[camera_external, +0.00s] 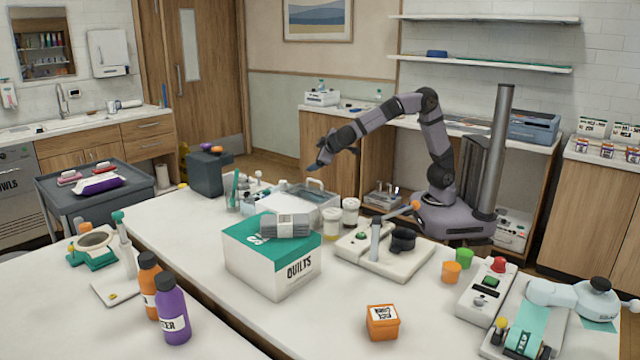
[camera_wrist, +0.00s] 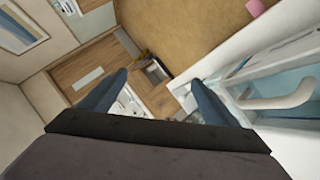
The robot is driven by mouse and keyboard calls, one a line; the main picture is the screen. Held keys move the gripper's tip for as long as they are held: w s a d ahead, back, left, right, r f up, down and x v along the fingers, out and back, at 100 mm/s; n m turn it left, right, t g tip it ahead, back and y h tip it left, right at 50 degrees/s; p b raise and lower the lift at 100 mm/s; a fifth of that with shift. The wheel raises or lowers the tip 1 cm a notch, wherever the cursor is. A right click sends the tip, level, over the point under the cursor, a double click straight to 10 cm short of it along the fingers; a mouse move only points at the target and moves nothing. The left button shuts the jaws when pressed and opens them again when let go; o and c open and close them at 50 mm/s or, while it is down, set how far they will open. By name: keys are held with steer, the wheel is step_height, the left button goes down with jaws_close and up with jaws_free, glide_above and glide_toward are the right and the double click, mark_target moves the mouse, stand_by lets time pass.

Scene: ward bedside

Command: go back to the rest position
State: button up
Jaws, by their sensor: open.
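My gripper (camera_external: 322,158) is raised at the end of my arm, above the far side of the white table (camera_external: 180,232) and near a clear bin with a handle (camera_external: 305,196). In the wrist view the two blue-grey fingers (camera_wrist: 160,95) stand wide apart with nothing between them. Beyond them are the floor and a wooden cabinet. The clear bin's rim and white handle (camera_wrist: 282,95) show at the right of the wrist view, beside the right finger and apart from it as far as I can tell.
A white and green QUILTS box (camera_external: 272,264) with a grey roll (camera_external: 286,226) on top stands mid-table. Two lidded jars (camera_external: 340,219) and a white device with a lever (camera_external: 385,250) are near my arm. Orange and purple bottles (camera_external: 172,312) stand front left. An orange box (camera_external: 382,323) sits at the front.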

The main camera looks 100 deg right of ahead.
steer(key=s+d+f+g, duration=0.2)
steer(key=s+d+f, duration=0.1)
steer(key=s, duration=0.1)
steer(key=s+a+f+n+g+y+b, duration=0.1)
steer(key=s+a+f+n+y+b, duration=0.1)
steer(key=s+a+f+y, duration=0.55)
steer(key=s+a+f+n+g+y+b, duration=0.15)
steer(key=s+a+f, duration=0.35)
steer(key=s+f, duration=0.65)
steer(key=a+f+y, duration=0.2)
steer(key=a, duration=0.1)
step_height(320, 180, up, 13)
steer(key=a+p, duration=0.1)
steer(key=p, duration=1.1)
steer(key=shift+s+p, duration=0.4)
steer(key=shift+f, duration=0.15)
